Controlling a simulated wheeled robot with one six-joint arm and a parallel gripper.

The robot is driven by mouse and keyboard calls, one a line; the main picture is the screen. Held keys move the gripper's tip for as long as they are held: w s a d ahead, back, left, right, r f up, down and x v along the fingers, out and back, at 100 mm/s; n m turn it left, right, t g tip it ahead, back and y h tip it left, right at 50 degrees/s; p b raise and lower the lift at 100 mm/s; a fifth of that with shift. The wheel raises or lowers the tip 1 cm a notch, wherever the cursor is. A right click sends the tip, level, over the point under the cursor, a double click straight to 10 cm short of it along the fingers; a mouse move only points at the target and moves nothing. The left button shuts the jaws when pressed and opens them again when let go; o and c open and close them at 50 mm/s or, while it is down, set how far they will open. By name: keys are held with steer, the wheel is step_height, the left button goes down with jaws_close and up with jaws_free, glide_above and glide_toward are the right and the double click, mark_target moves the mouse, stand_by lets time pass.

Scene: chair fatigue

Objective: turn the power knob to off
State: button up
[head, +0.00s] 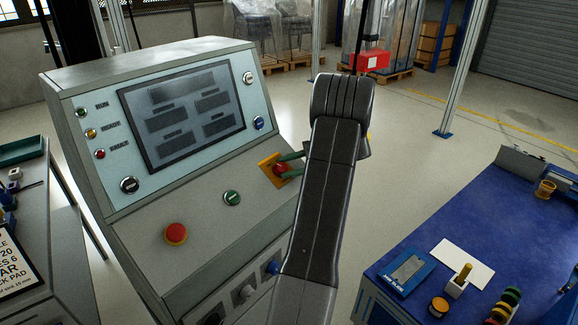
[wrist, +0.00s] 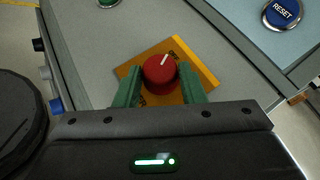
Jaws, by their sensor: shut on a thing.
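The power knob is a red round knob (head: 280,169) on a yellow square plate (head: 268,161), on the sloped front of the grey console. In the wrist view the red knob (wrist: 159,73) carries a white pointer mark aimed up and slightly right, and its yellow plate (wrist: 205,72) sits turned like a diamond. My gripper (head: 284,165) reaches it from the right in the head view, with green fingers on both sides of the knob. In the wrist view my gripper (wrist: 161,84) is shut on the knob.
A red mushroom button (head: 176,233) and a green button (head: 232,198) sit left of the knob. A dark screen (head: 182,112) is above. A blue RESET button (wrist: 283,13) shows in the wrist view. A blue workbench (head: 450,225) stands right, with floor between.

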steer(key=o, duration=1)
steer(key=p+v, duration=1.1)
steer(key=v, duration=0.2)
steer(key=shift+d+r, duration=0.25)
steer(key=shift+d, duration=0.1)
steer(key=shift+f+b, duration=0.25)
steer(key=shift+b, duration=0.15)
